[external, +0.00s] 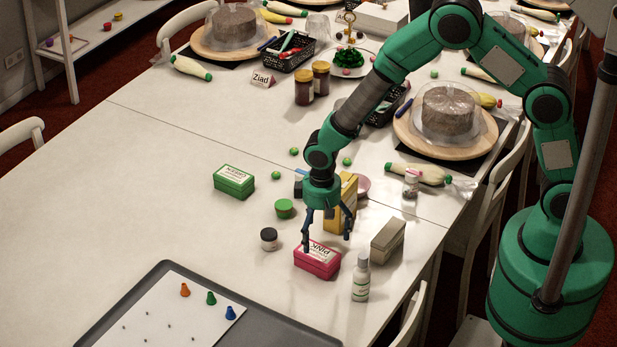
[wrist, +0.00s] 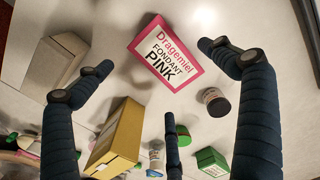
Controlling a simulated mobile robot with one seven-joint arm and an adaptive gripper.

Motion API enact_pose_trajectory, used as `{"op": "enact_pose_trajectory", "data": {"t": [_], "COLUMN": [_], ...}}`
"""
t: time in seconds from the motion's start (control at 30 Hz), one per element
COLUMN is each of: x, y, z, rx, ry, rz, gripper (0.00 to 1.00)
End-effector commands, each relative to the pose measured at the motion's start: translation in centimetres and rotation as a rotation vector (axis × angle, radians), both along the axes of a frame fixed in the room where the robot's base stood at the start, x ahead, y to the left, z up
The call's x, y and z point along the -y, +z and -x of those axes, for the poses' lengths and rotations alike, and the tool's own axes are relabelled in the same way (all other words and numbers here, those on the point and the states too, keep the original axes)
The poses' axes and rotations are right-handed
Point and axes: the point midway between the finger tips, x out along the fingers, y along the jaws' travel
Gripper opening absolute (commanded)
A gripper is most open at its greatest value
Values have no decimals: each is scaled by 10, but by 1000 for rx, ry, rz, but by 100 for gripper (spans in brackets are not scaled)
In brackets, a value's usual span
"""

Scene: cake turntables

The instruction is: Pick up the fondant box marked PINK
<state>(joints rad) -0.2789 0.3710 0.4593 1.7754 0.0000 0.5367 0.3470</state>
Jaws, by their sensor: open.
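The pink fondant box (external: 317,259) lies flat on the white table, its white label marked PINK facing up. In the wrist view the pink box (wrist: 165,57) sits beyond the fingertips, near the top middle. My gripper (external: 328,238) is open and empty above the box, with its fingers pointing down. In the wrist view the dark fingers of my gripper (wrist: 155,85) are spread apart, and none visibly touches the box. In the external view one finger overlaps the box's far left edge, so the exact gap there is hard to tell.
A yellow box (external: 341,205) stands behind the gripper, close to its fingers. A grey-beige box (external: 387,240), a white bottle (external: 361,279) and a small dark-lidded jar (external: 269,239) stand around the pink box. A green box (external: 234,181) lies farther left. A grey tray (external: 160,268) is at the front.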

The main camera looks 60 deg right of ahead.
Motion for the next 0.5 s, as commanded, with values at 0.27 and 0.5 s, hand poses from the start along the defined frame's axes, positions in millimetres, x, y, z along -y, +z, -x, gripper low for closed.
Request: {"op": "enact_pose_trajectory", "data": {"t": [0.27, 0.5], "x": [0, 0], "y": [-23, -23], "z": [0, 0], "rx": [1, 1], "ry": [0, 0], "rz": [0, 0], "gripper": [95, 95]}}
